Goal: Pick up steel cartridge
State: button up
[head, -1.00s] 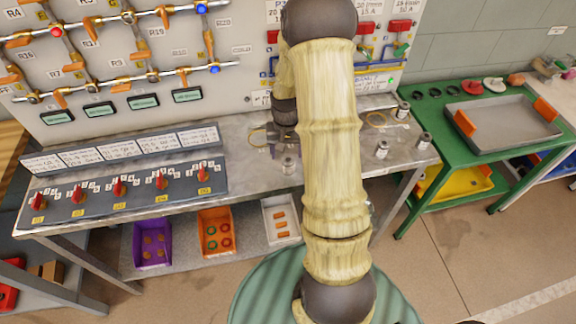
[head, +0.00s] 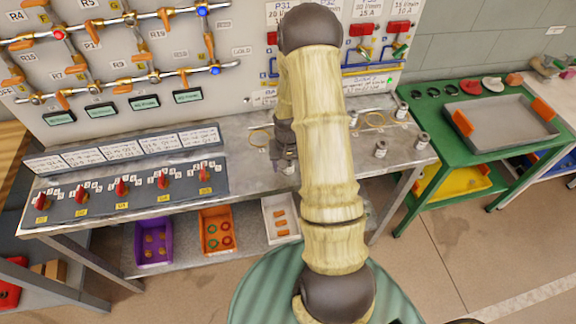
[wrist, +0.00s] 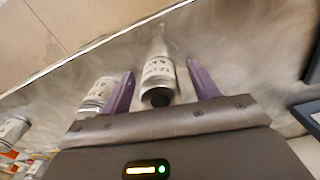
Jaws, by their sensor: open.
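A small steel cartridge (wrist: 158,76) with a printed white label and a dark end lies in view between the two purple fingers of my gripper (wrist: 160,69). The fingers are apart, with a gap on each side of it. In the head view my gripper (head: 282,154) is low over the bench beside a cartridge (head: 290,168), which it partly hides. Another cartridge (wrist: 97,95) is just outside the left finger in the wrist view, and one more (wrist: 14,130) is farther left. The head view shows cartridges at the bench's right (head: 381,149), (head: 422,141), (head: 402,111).
The grey bench (head: 240,185) holds a panel with red knobs (head: 120,188) at left. A valve board (head: 120,115) rises behind. Purple (head: 153,259), orange (head: 210,252) and white (head: 283,232) bins sit below. A green table (head: 470,152) with a tray stands at right.

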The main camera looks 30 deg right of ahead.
jog(key=shift+c, duration=0.3)
jog(key=c, duration=1.2)
jog(key=shift+o, duration=0.2)
jog(key=shift+r, duration=0.2)
notch_tip(320, 180, up, 10)
jog(key=shift+f+b, duration=0.15)
jog(key=shift+b, duration=0.6)
